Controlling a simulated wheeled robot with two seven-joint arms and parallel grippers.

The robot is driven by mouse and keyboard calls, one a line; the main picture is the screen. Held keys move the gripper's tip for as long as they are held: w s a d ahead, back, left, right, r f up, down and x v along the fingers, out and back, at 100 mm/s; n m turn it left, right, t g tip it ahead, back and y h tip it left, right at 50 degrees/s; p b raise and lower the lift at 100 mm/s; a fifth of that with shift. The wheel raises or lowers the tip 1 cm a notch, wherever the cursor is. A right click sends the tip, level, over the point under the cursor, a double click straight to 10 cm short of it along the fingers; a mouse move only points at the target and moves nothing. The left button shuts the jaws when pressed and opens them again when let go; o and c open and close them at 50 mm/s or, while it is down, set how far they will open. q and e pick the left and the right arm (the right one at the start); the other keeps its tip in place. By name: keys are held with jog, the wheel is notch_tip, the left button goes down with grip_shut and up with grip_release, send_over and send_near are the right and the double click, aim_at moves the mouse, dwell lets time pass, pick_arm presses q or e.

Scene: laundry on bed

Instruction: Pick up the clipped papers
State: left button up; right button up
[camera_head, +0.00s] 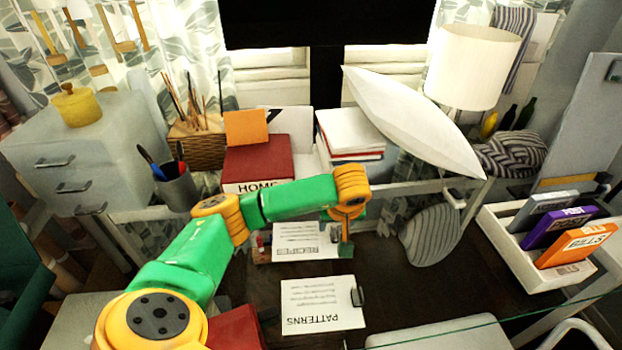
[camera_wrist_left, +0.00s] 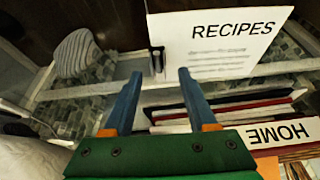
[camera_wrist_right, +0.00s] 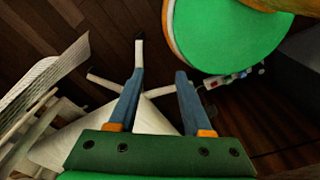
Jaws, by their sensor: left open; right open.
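Two sets of white papers lie on the dark desk in the head view: one marked RECIPES (camera_head: 300,238) and, nearer, one marked PATTERNS (camera_head: 318,300) with a black clip (camera_head: 357,298) on its right edge. My left gripper (camera_head: 346,246) points down at the right edge of the RECIPES papers. In the left wrist view, those papers (camera_wrist_left: 222,40) show a dark clip (camera_wrist_left: 157,63) at their edge, in line with the gap between the open fingers (camera_wrist_left: 159,82). Contact cannot be told. My right gripper (camera_wrist_right: 160,80) is open and empty, over a pale surface and dark floor.
A red HOME box (camera_head: 257,160), stacked books (camera_head: 350,130) and a large white pillow-like shape (camera_head: 410,115) stand behind. A pencil cup (camera_head: 177,187) is left. A white rack (camera_head: 535,260) with POST and BILLS folders is right.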

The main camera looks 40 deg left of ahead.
pick_arm(q)
jog(key=shift+a+f, duration=0.1)
jog(key=shift+f, duration=0.15)
grip_shut()
jog(key=shift+r, duration=0.15)
